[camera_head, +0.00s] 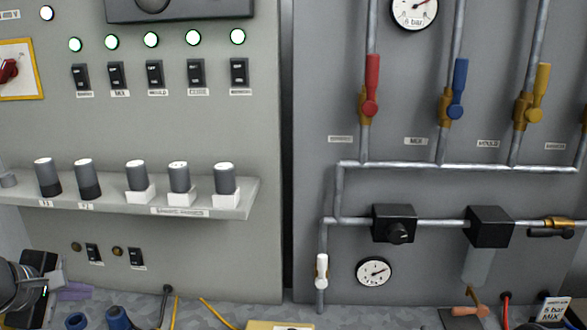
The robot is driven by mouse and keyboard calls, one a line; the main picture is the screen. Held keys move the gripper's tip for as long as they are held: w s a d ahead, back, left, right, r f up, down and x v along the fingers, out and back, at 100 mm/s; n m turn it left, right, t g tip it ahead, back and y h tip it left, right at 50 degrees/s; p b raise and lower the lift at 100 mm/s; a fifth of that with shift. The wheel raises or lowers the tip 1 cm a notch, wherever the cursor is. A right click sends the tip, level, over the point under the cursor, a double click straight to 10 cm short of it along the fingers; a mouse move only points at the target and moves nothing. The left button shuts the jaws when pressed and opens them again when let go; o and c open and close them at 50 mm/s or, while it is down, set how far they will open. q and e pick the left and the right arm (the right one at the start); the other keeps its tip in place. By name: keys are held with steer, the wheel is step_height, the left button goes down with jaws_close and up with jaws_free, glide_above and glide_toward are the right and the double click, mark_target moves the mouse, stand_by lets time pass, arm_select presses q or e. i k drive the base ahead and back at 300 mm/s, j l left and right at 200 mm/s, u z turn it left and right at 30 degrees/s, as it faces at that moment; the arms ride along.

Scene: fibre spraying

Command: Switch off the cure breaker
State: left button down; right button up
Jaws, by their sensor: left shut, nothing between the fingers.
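A row of black breakers runs along the upper part of the left grey panel, each with a small label below. The fourth from the left (196,72) has a label that seems to read CURE, but the print is blurred. The lamp (194,38) above it glows green-white, as do the lamps above the other breakers. My left gripper (54,284) is at the bottom left corner, shut and empty, well below the breakers and apart from them. My right gripper is not in view.
A shelf (225,207) with several grey cylinders juts out below the breakers. Two small switches (93,253) (136,257) sit under it. A red knob on a yellow plate (30,82) is at the left. Pipes with coloured valve handles (371,85) fill the right panel.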

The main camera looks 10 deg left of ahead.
mark_target(194, 68)
steer(key=k, duration=0.95)
